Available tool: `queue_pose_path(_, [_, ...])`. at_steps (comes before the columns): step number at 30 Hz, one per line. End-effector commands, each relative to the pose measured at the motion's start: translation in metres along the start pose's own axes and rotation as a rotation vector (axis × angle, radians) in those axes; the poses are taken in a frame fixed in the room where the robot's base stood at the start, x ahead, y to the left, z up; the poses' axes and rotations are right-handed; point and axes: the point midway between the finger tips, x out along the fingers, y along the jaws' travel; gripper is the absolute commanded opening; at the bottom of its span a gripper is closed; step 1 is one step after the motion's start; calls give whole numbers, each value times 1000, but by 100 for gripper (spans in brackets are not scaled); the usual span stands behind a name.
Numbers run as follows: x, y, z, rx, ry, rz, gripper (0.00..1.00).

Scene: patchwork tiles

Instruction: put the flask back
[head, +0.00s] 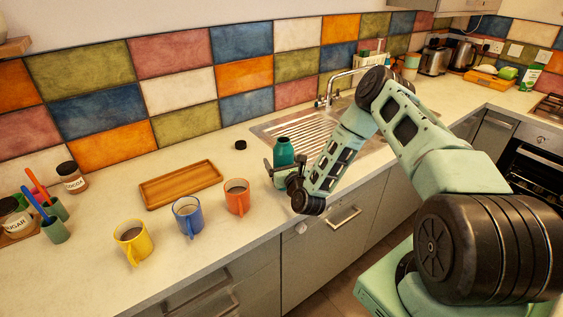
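The flask (283,151) is teal with a darker, open-looking neck and stands upright at the counter's front, left of the sink. My gripper (283,168) reaches it from the right, with dark fingers on both sides of its body, and looks shut on it. The gripper hides part of the flask's lower body. I cannot tell whether its base touches the counter. A small black cap (240,145) lies on the counter behind and left of the flask. An empty wooden tray (181,185) lies further left.
An orange mug (237,199), a blue mug (188,219) and a yellow mug (132,244), each with dark liquid, stand left of my gripper near the front edge. The sink's drainer (299,137) and tap (329,91) are behind. Jars stand far left.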

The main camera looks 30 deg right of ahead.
Motion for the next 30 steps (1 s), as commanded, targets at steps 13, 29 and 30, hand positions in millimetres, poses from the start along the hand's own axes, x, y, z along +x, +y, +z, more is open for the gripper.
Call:
queue_pose_path(13, [-42, 0, -3, 3, 4, 0, 81])
queue_pose_path(29, [-119, 0, 1, 1, 0, 0, 81])
queue_pose_path(30, [-120, 0, 2, 0, 0, -1, 81])
